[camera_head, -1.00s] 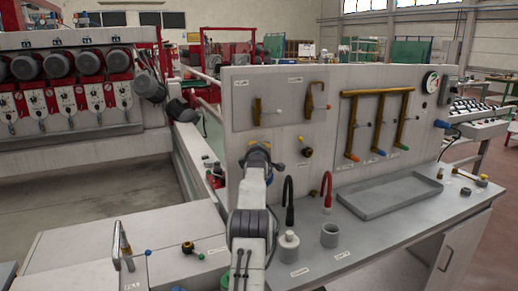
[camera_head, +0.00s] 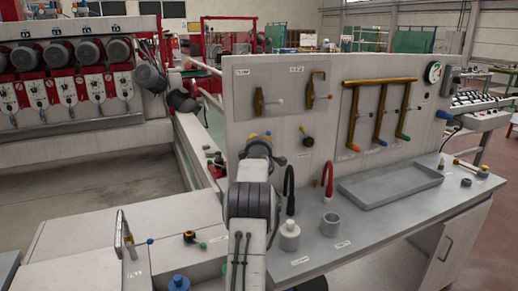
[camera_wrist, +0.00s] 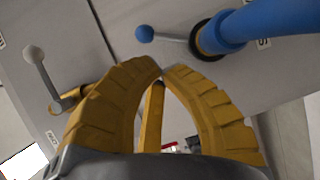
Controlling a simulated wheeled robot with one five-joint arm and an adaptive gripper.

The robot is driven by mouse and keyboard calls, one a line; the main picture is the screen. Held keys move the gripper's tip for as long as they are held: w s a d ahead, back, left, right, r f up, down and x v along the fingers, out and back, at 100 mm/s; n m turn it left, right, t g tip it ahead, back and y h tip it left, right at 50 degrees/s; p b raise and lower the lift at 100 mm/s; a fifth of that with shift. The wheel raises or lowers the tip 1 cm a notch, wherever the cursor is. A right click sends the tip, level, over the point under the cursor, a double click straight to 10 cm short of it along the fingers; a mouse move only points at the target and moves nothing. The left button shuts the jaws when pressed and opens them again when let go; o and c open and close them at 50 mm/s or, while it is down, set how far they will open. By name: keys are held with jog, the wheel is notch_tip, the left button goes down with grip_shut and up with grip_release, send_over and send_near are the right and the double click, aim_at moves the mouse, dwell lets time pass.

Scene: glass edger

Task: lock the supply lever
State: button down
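I cannot read the labels, so I cannot tell which is the supply lever. In the head view two brass fittings with ball-ended levers, a left one (camera_head: 259,102) and a right one (camera_head: 311,95), are on the grey panel (camera_head: 286,118). In the wrist view a white-ball lever (camera_wrist: 42,72) stands at upper left by a brass fitting. A blue-ball lever (camera_wrist: 166,36) juts from the collar of a thick blue pipe (camera_wrist: 255,27). My gripper (camera_wrist: 163,72) has its yellow fingertips together. A yellow bar (camera_wrist: 152,115) shows between the fingers, apparently behind them.
Three brass pipes with coloured ends, including a middle one (camera_head: 380,112), are on the panel's right. Below are a black spout (camera_head: 289,190), a red spout (camera_head: 328,180), a white bottle (camera_head: 289,235), a grey cup (camera_head: 330,225) and a shallow tray (camera_head: 395,190).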

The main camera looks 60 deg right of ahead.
jog(key=v, duration=0.7)
jog(key=shift+s+a, duration=0.2)
jog(key=shift+a, duration=0.15)
dwell(0.8)
